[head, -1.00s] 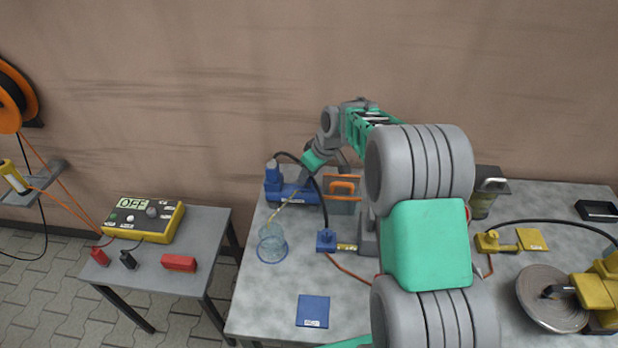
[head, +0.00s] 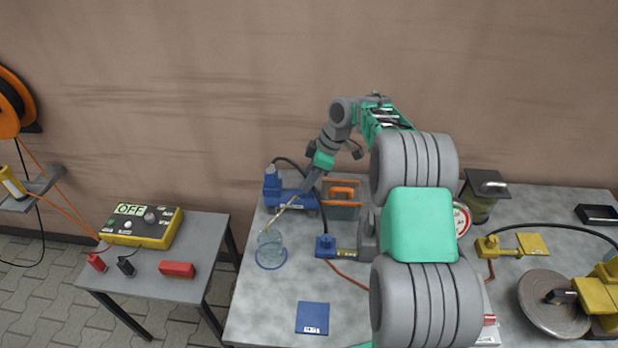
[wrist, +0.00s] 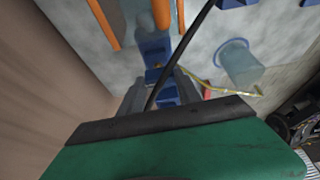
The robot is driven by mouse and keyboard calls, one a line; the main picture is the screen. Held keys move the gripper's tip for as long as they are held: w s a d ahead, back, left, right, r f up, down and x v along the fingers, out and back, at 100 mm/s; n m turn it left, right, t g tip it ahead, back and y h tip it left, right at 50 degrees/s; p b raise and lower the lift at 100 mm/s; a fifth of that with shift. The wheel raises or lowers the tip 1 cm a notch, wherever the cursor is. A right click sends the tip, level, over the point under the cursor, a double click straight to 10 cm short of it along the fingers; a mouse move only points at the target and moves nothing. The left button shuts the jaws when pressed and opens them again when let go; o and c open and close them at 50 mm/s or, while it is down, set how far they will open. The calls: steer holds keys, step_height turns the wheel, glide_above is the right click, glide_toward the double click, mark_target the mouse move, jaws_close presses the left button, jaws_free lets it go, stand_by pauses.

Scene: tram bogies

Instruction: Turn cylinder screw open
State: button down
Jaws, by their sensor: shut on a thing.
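The blue brake cylinder (head: 290,199) sits at the back left of the workbench, with an upright blue reservoir at its left end. My gripper (head: 308,188) reaches down onto its right part. In the wrist view, my gripper (wrist: 163,92) has its grey fingers closed around a small blue part on the cylinder, which I take to be the screw. The fingers hide most of it. I cannot tell how far it is turned. A thin yellowish tube (head: 283,214) runs from near there to a clear jar (head: 270,250); it also shows in the wrist view (wrist: 222,88).
A grey box with an orange handle (head: 342,203) stands close right of my gripper. A black hose arches over the cylinder. A blue block (head: 326,246) and blue pad (head: 312,317) lie in front. The side table's yellow box (head: 143,227) reads OFF.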

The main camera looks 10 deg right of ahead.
stand_by(0.4)
steer(key=c, duration=0.8)
jaws_free()
steer(key=shift+c, duration=0.2)
steer(key=w+v, duration=0.1)
steer(key=v, duration=0.6)
steer(key=shift+s+r+p, duration=0.3)
steer(key=shift+s+r, duration=0.1)
steer(key=shift+s, duration=0.15)
steer(key=shift+d, duration=0.15)
